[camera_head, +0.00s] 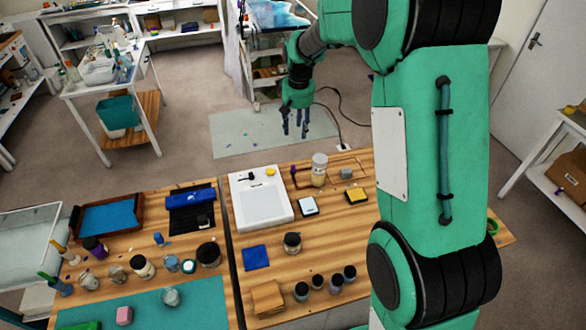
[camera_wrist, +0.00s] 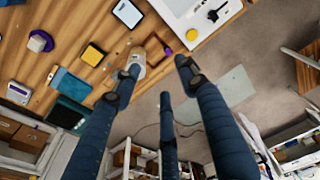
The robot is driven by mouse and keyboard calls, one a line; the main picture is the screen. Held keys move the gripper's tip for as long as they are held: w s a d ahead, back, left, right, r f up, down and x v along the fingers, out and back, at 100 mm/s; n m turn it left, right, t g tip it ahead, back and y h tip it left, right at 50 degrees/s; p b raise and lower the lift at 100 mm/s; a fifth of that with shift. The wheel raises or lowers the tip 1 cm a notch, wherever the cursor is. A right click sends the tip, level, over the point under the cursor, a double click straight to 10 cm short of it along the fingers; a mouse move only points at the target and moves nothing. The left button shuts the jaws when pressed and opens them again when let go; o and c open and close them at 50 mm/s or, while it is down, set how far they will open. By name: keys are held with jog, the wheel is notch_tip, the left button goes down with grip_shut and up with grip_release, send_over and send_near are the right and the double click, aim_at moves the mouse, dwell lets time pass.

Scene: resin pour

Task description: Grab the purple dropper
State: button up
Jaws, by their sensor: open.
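My gripper (camera_head: 296,130) hangs in the air beyond the far edge of the wooden workbench, with its fingers pointing down. In the wrist view its dark blue fingers (camera_wrist: 158,76) are spread and hold nothing. A small purple item (camera_head: 293,171) lies on the bench near the left end of a thin wooden frame, nearer the camera than my gripper; it also seems to show in the wrist view (camera_wrist: 168,50). It is too small to tell whether it is the dropper. A dark purple bottle (camera_head: 95,247) stands on the left bench.
A white scale (camera_head: 262,202), a capped jar (camera_head: 319,170), a yellow pad (camera_head: 356,195) and a blue square (camera_head: 255,257) sit on the right bench. Several jars crowd the front. A teal mat (camera_head: 185,307) covers the left front. Floor beyond the bench is mostly free.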

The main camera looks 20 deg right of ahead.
jog(key=w+f+p, duration=0.2)
jog(key=w+f, duration=0.3)
jog(key=f, duration=0.2)
jog(key=g+p, duration=0.1)
jog(key=p, duration=0.1)
send_over(293, 167)
notch_tip(293, 167, down, 10)
jog(key=shift+w+d+f, duration=0.2)
jog(key=shift+w+d, duration=0.05)
jog(key=shift+f, duration=4.3)
jog(key=shift+f, duration=0.2)
jog(key=shift+w+a+f+p, duration=0.15)
jog(key=shift+f+p, duration=0.4)
jog(key=shift+f, duration=1.85)
